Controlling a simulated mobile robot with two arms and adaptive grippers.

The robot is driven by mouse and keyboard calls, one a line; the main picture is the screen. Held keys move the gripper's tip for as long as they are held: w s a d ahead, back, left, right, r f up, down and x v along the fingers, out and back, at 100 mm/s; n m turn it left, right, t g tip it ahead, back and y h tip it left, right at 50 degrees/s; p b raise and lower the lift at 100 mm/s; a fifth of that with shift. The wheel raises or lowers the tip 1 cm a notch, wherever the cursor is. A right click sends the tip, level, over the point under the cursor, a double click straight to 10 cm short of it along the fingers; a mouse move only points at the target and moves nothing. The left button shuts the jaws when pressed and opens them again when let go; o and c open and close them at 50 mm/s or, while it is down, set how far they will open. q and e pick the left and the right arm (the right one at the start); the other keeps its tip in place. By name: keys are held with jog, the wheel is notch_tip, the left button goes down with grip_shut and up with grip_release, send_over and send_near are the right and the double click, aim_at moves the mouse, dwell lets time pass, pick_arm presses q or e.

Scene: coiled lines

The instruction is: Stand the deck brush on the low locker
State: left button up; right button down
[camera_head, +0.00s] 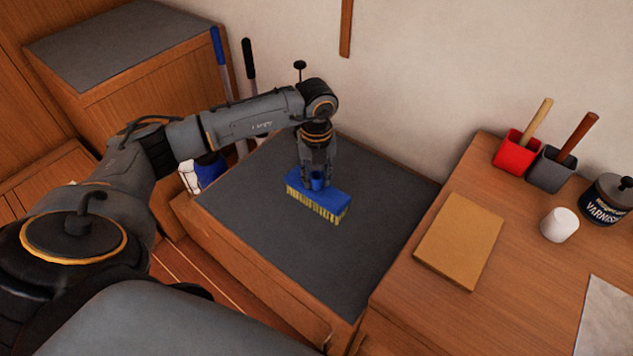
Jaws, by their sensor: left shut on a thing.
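The deck brush (325,202) has a blue block with pale yellow bristles pointing down and a short blue socket on top. It is at the low locker (270,245), a wooden box with a dark grey top, over the middle of that top. I cannot tell whether the bristles touch the surface. My left gripper (317,180) comes down from above and is shut on the brush at its blue socket. The brush looks upright, bristles down. My right gripper is not in view.
A wooden bench (490,215) at the right holds a tan board (460,240), a red holder (515,152), a grey holder (550,170), a white cup (559,225) and a varnish tin (607,200). A taller grey-topped locker (110,45) and long poles stand behind left. The locker top around the brush is clear.

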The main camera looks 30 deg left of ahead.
aim_at(317, 176)
pick_arm(q)
jog(key=w+f, duration=0.1)
jog(key=w+a+f, duration=0.1)
jog(key=shift+a+f, duration=0.1)
jog(key=shift+f, duration=0.2)
notch_tip(317, 176, down, 3)
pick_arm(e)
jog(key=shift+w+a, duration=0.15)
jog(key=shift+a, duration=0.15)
pick_arm(q)
jog(key=shift+f, duration=0.2)
jog(key=o, duration=1.1)
jog(key=shift+s, duration=0.1)
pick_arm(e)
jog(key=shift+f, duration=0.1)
